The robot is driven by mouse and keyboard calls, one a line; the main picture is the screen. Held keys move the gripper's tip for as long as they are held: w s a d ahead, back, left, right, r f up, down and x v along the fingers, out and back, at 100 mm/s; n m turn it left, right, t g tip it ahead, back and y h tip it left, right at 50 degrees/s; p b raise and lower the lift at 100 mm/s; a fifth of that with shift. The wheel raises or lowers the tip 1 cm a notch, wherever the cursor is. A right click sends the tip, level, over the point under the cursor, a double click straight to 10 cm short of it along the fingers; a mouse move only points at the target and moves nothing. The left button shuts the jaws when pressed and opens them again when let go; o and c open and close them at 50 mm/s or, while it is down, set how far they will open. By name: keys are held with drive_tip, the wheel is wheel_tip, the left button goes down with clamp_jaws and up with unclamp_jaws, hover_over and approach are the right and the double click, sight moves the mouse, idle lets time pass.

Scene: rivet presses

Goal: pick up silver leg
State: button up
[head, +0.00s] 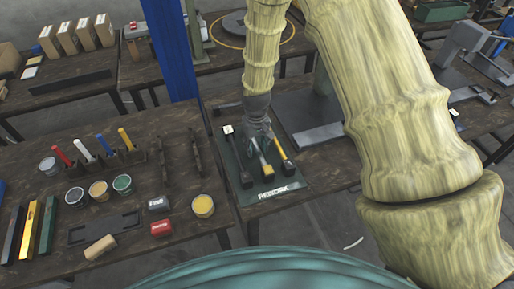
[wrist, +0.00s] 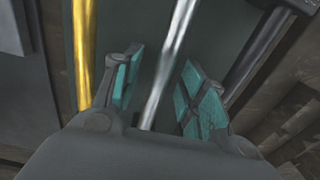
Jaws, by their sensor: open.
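The silver leg (wrist: 172,60) is a long shiny bar in the middle of the wrist view. It runs between the two teal finger pads of my gripper (wrist: 160,85), which is open around its line. Bare space shows between each pad and the bar, and I cannot tell the height gap. In the head view my gripper (head: 260,137) hangs over the dark green mat (head: 247,197) marked REWORK and hides much of the silver leg. A yellow leg (wrist: 86,45) lies to the left in the wrist view, a dark grey leg (wrist: 262,50) to the right.
The yellow leg (head: 279,147) and the dark leg (head: 238,155) lie close on both sides. A grey press plate (head: 305,120) stands at right.

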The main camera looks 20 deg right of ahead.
drive_tip(key=shift+f, duration=0.4)
drive_tip(key=shift+c, duration=0.4)
clamp_jaws()
drive_tip(key=shift+r, duration=0.1)
